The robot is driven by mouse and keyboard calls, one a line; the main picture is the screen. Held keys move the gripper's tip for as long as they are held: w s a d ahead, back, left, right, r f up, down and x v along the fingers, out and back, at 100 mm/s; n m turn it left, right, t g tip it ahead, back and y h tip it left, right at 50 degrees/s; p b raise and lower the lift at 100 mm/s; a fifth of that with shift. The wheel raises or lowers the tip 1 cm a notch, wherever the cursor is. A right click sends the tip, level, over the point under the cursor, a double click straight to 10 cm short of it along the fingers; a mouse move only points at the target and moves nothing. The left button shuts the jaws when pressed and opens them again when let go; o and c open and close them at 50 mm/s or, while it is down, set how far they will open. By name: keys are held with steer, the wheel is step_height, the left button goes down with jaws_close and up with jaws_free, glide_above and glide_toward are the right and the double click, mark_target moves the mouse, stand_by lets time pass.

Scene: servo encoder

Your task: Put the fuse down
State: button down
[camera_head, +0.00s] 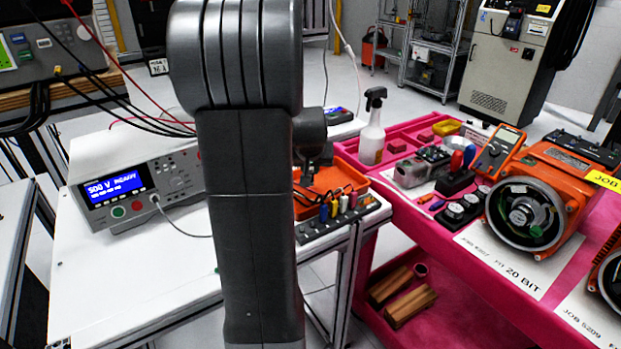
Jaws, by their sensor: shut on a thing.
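My own grey arm stands upright through the middle of the view and hides much behind it. My gripper (312,172) shows only in part, dark, just right of the arm, above the left side of an orange tray (345,171). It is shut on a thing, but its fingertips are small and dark. I cannot make out the fuse in the jaws; it is hidden or too small to see. I cannot tell whether the gripper touches the tray.
A bench tester with a lit blue screen (118,187) stands on the white table (110,270) at left. A strip with coloured plugs (340,214) lies before the tray. The pink cart (420,225) at right holds a spray bottle (372,130), a multimeter (497,150) and orange motors (545,190).

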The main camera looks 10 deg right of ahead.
steer(key=shift+f, duration=1.55)
steer(key=shift+f, duration=0.1)
steer(key=c, duration=1.3)
jaws_free()
steer(key=shift+r, duration=0.3)
steer(key=v, duration=1.1)
steer(key=shift+s+r+p, duration=0.25)
steer(key=shift+s+p, duration=0.05)
